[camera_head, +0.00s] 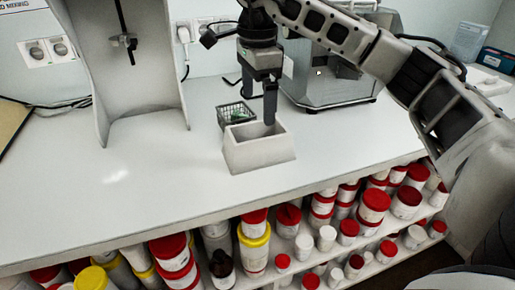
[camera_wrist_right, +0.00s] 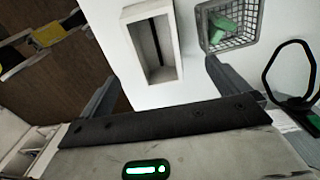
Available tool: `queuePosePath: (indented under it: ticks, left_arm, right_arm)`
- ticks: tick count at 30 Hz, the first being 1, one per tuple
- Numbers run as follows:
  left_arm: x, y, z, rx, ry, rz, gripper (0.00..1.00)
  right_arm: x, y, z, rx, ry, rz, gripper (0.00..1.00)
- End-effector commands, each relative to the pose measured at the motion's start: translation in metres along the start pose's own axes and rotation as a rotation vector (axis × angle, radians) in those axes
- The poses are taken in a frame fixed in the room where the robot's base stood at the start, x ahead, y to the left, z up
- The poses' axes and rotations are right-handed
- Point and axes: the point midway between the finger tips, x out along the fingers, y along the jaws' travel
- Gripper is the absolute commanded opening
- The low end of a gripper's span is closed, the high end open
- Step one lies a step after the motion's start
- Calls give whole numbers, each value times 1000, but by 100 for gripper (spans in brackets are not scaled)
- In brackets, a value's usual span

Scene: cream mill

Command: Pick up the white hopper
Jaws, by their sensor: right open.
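The white hopper (camera_head: 259,157) stands on the white counter, open side up, a box with slanted walls. In the right wrist view the hopper (camera_wrist_right: 132,50) shows its open top and a dark narrow slot inside. My right gripper (camera_head: 259,109) points down just above the hopper and is open. In the head view one finger overlaps the hopper's opening; I cannot tell whether it reaches inside. In the right wrist view the hopper lies ahead of the gap between the fingers (camera_wrist_right: 161,73), with nothing held. My left gripper is not in view.
A small wire basket (camera_head: 222,117) with green contents stands close behind the hopper. A grey metal machine (camera_head: 333,90) is behind to the right, and a tall white stand (camera_head: 140,100) to the left. The counter's front left (camera_head: 120,215) is clear; shelves of red-lidded jars lie below its edge.

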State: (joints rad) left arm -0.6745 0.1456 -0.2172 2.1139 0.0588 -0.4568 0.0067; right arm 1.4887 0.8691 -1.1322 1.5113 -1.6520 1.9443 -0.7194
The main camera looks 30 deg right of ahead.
Motion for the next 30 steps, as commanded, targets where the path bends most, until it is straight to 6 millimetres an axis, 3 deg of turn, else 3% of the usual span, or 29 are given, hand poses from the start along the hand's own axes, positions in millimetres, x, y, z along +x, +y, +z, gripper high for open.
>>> queuePosePath:
  ticks: [4,13,21,30]
  left_arm:
    - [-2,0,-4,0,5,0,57]
    - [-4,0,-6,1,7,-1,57]
    - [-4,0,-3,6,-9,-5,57]
    - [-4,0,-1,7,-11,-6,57]
  right_arm:
    - [27,0,0,1,1,2,100]
    - [51,2,0,-1,0,2,100]
    - [88,6,1,-1,-2,1,100]
    - [94,6,1,0,-2,-1,100]
